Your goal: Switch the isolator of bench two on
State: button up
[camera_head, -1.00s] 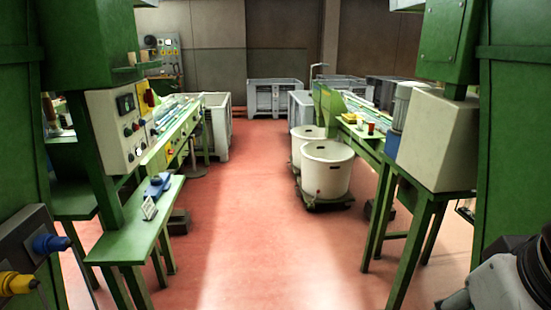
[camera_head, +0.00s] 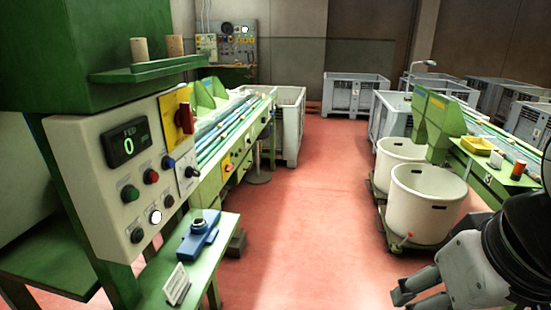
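A pale control panel (camera_head: 105,185) of the left bench stands at the left. On it, a red rotary isolator handle (camera_head: 185,115) sits on a yellow plate (camera_head: 172,104); the handle looks roughly upright. A black display (camera_head: 127,145) reads 0 in green. Green, red and black buttons and a lit white button (camera_head: 155,217) are below it. No bench number is readable. My gripper (camera_head: 405,297) is at the bottom right, partly cut off by the frame, far from the panel and touching nothing visible. Whether its fingers are open is unclear.
A green side shelf (camera_head: 150,290) holds a blue device (camera_head: 198,236) and a small card (camera_head: 177,284). White tubs (camera_head: 425,205) and another green bench stand at the right. Grey crates (camera_head: 355,92) are at the back. The red floor (camera_head: 310,220) between is clear.

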aim_at(228, 168)
jog(key=i+l+u, duration=0.1)
jog(key=i+u, duration=0.2)
jog(key=i, duration=0.15)
jog(key=i+l+u, duration=0.2)
jog(key=i+u, duration=0.15)
jog(key=i+l+u, duration=0.25)
jog(key=i+l, duration=1.75)
jog(key=i, duration=0.1)
